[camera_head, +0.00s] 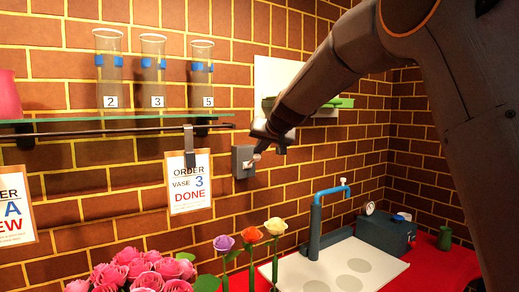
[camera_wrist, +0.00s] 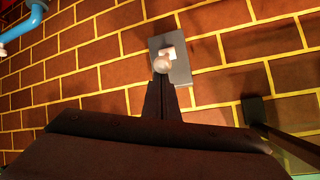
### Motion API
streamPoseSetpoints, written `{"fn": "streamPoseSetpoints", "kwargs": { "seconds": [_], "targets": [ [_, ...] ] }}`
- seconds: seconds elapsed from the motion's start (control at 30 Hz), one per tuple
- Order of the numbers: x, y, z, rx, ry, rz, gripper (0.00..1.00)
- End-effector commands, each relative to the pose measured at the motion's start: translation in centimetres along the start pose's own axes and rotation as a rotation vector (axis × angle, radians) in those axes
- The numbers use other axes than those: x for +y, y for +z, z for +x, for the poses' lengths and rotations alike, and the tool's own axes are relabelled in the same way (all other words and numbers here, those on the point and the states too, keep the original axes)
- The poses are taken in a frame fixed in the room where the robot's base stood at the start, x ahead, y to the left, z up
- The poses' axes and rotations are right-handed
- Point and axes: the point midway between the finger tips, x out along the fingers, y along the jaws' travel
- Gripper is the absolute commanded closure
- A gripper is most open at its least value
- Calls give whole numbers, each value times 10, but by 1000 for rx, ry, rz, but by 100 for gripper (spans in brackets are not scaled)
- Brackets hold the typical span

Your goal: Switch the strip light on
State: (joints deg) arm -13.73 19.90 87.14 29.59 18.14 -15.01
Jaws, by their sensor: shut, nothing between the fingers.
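A grey switch plate (camera_head: 242,161) is fixed to the brick wall, right of the order cards. In the wrist view the plate (camera_wrist: 179,70) has a pale square and a round whitish knob (camera_wrist: 161,65) standing out from it. My gripper (camera_head: 258,152) is at the switch, its fingers shut and empty. In the wrist view the closed fingertips (camera_wrist: 162,82) are right at the knob. I cannot tell whether they touch it. I cannot pick out the strip light in either view.
A glass shelf (camera_head: 70,122) with numbered vases (camera_head: 153,70) is at upper left, a dark rail under it. Order cards (camera_head: 188,182) hang there. Roses (camera_head: 224,243) stand below the switch. A blue tap (camera_head: 318,215) rises beside the pale tray (camera_head: 340,268).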

Motion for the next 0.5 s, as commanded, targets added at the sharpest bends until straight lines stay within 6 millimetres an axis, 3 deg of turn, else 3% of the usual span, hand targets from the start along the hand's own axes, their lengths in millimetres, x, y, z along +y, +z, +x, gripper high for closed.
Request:
{"fn": "streamPoseSetpoints", "kwargs": {
  "seconds": [0.5],
  "targets": [
    [3,9,4,52,-27,6,100]
  ]
}}
